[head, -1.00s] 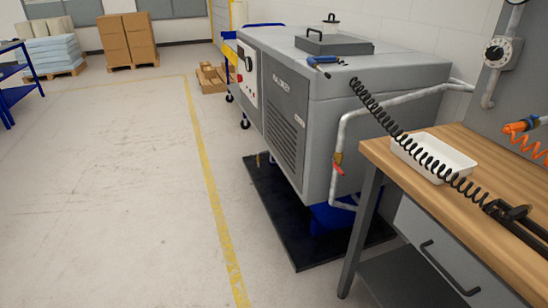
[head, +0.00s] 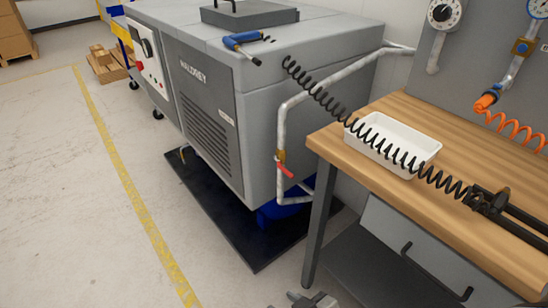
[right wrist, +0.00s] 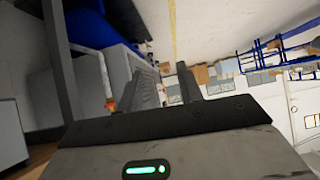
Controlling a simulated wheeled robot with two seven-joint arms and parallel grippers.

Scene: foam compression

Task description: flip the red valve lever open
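The red valve lever (head: 285,170) sits on a brass valve on the pale pipe at the near corner of the grey machine. It slants down to the right. In the right wrist view, a small orange-red piece (right wrist: 110,103), which looks like the lever, shows at the left. My right gripper (right wrist: 140,78) has its dark fingers apart with nothing between them, and it is away from the lever. A small grey gripper part, likely the right one, shows at the bottom edge of the head view (head: 306,299). My left gripper is not in view.
A wooden-topped bench (head: 345,150) with a white tray (head: 392,150) and a black coiled hose (head: 320,98) stands right of the valve. Its leg is close to the pipe. The grey machine (head: 255,110) stands over a black mat (head: 225,225). The floor at left is clear.

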